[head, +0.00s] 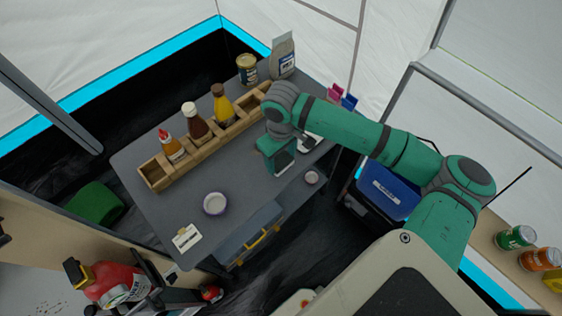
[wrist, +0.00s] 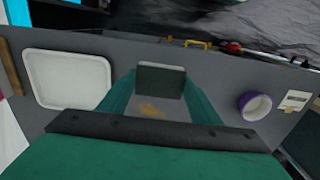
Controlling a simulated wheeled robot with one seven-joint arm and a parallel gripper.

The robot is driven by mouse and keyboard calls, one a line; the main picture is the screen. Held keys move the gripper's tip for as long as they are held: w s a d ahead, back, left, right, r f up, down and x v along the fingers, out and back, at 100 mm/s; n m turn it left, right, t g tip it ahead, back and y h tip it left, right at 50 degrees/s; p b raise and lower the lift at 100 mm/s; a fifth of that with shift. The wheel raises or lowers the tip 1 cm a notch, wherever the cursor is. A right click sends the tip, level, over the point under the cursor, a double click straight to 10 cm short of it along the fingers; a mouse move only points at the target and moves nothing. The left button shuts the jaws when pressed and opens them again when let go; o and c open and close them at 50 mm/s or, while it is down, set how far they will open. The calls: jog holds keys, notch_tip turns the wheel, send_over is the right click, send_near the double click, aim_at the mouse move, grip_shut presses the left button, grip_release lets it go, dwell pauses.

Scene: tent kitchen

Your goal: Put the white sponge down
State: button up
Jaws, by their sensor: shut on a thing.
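My gripper (head: 284,160) is low over the grey table, right of its middle, pointing down. In the wrist view, its two green fingers (wrist: 160,88) are shut on a small block, which I take to be the sponge (wrist: 160,81). Its face looks dark grey in shadow, and a paler area with a yellowish stain shows between the fingers below it. The arm and gripper mostly hide the sponge in the head view. I cannot tell whether it touches the table.
A white tray (wrist: 68,80) lies beside my gripper. A purple-rimmed bowl (wrist: 255,105) stands on the other side. Free tabletop lies left of the gripper.

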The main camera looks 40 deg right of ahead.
aim_at(281, 159)
jog(key=shift+w+d+f, duration=0.15)
jog(key=shift+w+f, duration=0.15)
jog(key=shift+f, duration=0.1)
jog(key=shift+w+f, duration=0.1)
jog(key=shift+f, duration=1.55)
jog(key=shift+f, duration=0.2)
jog(key=o, duration=1.1)
jog(key=shift+d, duration=0.1)
jog(key=shift+r, duration=0.1)
notch_tip(281, 159, up, 12)
jog(key=shift+r, duration=0.1)
jog(key=shift+w, duration=0.1)
